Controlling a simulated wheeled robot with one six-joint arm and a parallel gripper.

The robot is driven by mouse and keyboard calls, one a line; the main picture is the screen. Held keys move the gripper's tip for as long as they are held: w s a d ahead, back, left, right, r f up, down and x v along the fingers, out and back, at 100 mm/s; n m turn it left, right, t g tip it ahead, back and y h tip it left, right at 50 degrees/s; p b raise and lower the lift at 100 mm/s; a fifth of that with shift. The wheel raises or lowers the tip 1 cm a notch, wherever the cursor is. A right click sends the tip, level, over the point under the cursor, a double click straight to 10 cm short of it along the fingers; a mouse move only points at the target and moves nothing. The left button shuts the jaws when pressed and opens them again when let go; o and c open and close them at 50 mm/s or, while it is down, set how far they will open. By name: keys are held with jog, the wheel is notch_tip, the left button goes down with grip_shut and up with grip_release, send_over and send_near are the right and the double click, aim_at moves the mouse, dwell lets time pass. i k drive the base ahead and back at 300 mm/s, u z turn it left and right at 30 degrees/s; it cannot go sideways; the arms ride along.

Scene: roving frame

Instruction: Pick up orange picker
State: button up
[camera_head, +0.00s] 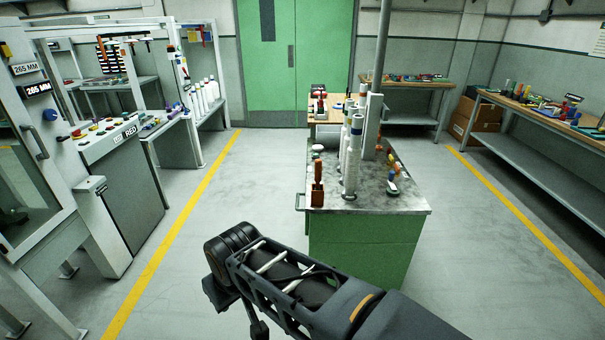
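I cannot tell for sure which thing is the orange picker. An upright orange-brown tool (317,184) with a block-like lower part stands at the near left of the metal top (385,204) of a green cabinet. A smaller orange-topped item (395,167) stands near the right edge of the same top. My black arm crosses the bottom middle, in front of the cabinet and below its top. My gripper is not visible; the arm runs down out of the picture.
A control console (122,180) stands at left, and a cluttered workbench (545,120) at right. Open floor with yellow lines (180,230) lies on both sides of the green cabinet (365,245).

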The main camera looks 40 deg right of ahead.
aim_at(319, 163)
jog(key=z, duration=0.35)
jog(key=i, duration=0.95)
jog(key=z, duration=1)
jog(key=i, duration=0.55)
jog(key=z, duration=0.4)
